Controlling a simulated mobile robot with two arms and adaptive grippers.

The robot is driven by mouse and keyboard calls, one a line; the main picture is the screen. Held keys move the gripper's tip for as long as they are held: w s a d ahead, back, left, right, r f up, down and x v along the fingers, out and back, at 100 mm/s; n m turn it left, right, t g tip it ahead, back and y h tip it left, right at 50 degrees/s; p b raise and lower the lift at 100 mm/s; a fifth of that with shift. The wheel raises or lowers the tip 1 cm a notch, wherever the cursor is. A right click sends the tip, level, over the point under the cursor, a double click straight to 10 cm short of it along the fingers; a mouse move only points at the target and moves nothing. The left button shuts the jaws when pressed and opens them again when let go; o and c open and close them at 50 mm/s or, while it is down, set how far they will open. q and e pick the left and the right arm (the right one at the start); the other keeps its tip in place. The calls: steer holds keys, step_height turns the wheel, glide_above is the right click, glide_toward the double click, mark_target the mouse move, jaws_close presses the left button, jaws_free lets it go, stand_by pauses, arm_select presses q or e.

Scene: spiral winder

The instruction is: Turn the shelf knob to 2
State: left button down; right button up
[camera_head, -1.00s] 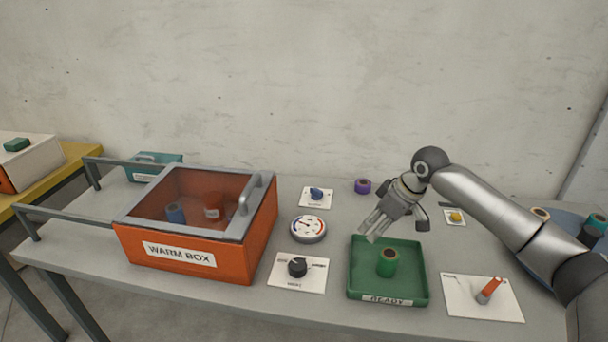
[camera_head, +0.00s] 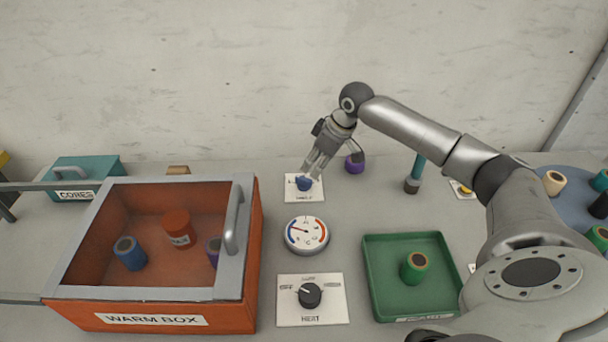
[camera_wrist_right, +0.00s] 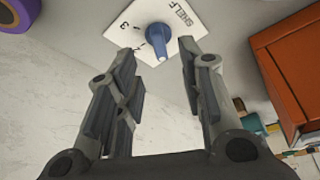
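The shelf knob (camera_head: 304,184) is a blue knob on a white plate (camera_head: 293,196) at the back of the table, right of the warm box. In the right wrist view the blue knob (camera_wrist_right: 158,38) sits on its plate (camera_wrist_right: 130,33), which reads SHELF and shows a 3; the other marks are partly hidden or too small to read. My right gripper (camera_head: 313,172) is just above the knob, pointing down at it. In the wrist view its fingers (camera_wrist_right: 160,60) are apart with the knob between and beyond them, not touching. My left gripper is not in view.
The orange warm box (camera_head: 150,318) stands left with spools inside. A dial gauge (camera_head: 306,235) and a black heat knob (camera_head: 309,295) are nearer. A green tray (camera_head: 375,299) holds a green spool (camera_head: 414,266). A purple spool (camera_head: 354,165) stands right of the knob.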

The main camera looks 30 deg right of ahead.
mark_target(305, 179)
steer(key=x, duration=0.6)
steer(key=shift+w+f, duration=0.15)
steer(key=shift+w+a+f, duration=0.15)
steer(key=shift+w+f, duration=0.05)
steer(key=shift+f, duration=0.4)
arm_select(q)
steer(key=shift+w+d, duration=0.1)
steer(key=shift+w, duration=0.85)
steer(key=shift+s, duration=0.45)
arm_select(e)
jaws_close()
